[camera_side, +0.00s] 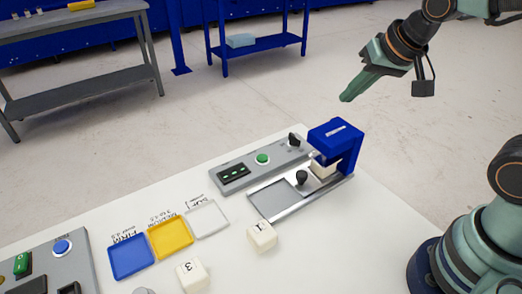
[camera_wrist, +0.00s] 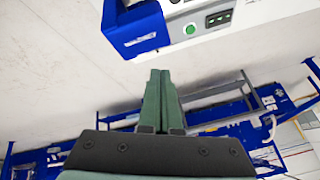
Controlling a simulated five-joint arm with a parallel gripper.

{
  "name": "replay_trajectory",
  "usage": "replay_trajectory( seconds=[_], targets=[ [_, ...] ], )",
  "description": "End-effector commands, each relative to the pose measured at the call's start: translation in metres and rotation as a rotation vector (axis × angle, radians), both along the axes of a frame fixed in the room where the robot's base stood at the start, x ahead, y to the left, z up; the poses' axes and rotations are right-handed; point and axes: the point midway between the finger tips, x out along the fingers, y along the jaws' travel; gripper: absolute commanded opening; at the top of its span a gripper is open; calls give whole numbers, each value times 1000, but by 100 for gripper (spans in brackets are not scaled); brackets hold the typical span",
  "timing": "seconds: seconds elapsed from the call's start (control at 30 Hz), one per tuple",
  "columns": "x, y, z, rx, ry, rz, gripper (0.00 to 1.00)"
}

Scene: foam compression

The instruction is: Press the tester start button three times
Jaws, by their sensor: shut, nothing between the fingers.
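The tester has a blue press head (camera_side: 337,137) on a grey base with a sliding tray (camera_side: 272,198). Behind the tray is its grey panel (camera_side: 240,180) with a round green button (camera_side: 262,158), a black knob (camera_side: 294,139) and a dark display (camera_side: 233,171). A white block (camera_side: 322,168) sits under the press head. My gripper (camera_side: 346,98) is shut and empty, in the air above and behind the tester, well apart from the button. The wrist view shows the closed fingertips (camera_wrist: 160,74) below the press head (camera_wrist: 135,30) and the green button (camera_wrist: 190,29).
Blue (camera_side: 131,256), yellow (camera_side: 170,238) and white (camera_side: 207,219) trays lie on the table, with foam blocks marked 1 (camera_side: 262,237) and 3 (camera_side: 192,273) nearby. A second panel with a blue button (camera_side: 62,247) is at the lower left.

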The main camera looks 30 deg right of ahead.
Motion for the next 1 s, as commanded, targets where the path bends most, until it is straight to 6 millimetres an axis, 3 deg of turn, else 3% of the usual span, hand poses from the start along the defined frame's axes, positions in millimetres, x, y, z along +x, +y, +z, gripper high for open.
replay_trajectory(
  seconds=[0.5,1.0],
  targets=[
    [87,42,-42,537,-59,-676,0],
    [141,87,-99,1073,-25,-1234,0]
  ],
)
